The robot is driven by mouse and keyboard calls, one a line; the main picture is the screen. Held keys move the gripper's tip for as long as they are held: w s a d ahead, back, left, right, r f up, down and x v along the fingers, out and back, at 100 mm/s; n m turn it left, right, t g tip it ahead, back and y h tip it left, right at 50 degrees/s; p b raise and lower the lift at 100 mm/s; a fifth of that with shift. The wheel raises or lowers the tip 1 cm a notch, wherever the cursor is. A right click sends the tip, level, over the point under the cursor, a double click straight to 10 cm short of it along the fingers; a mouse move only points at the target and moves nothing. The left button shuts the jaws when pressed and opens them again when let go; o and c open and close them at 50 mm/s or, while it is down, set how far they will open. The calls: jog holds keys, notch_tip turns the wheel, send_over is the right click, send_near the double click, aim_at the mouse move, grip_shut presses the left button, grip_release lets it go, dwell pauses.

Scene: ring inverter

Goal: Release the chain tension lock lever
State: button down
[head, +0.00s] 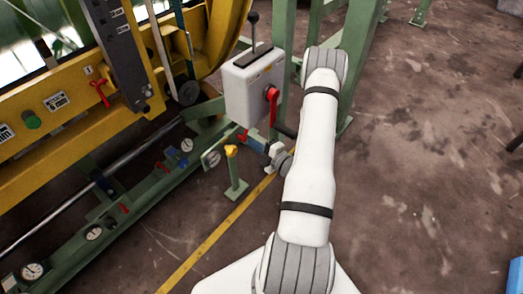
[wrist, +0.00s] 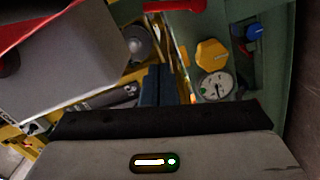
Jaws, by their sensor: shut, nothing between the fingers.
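My gripper (wrist: 157,72) is shut and empty, its dark fingers pressed together in the wrist view. In the head view my gripper (head: 257,143) is low beside the machine, just below the grey box. A red lever (head: 271,104) hangs on the side of the grey box (head: 252,87), above my gripper. Another red handle (head: 100,92) sits on the yellow panel. A red bar (wrist: 172,5) crosses the wrist view's top edge, ahead of the fingertips. I cannot tell which of these is the chain tension lock lever.
A yellow knob (head: 231,151) on a green post stands close to my gripper; a yellow knob (wrist: 212,54) and a gauge (wrist: 215,85) lie right of my fingers. The green lower rail (head: 135,205) carries gauges and valves. Open floor (head: 430,190) lies to the right.

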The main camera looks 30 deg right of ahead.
aim_at(245, 138)
jog(key=w+d+f+b, duration=0.1)
jog(key=w+b, duration=0.1)
jog(key=w, duration=0.4)
jog(key=shift+w+d+b, duration=0.3)
jog(key=shift+w+d, duration=0.05)
jog(key=shift+d, duration=0.1)
jog(key=shift+w+d+f+p, duration=0.1)
jog(key=shift+d+p, duration=0.15)
jog(key=shift+p, duration=0.25)
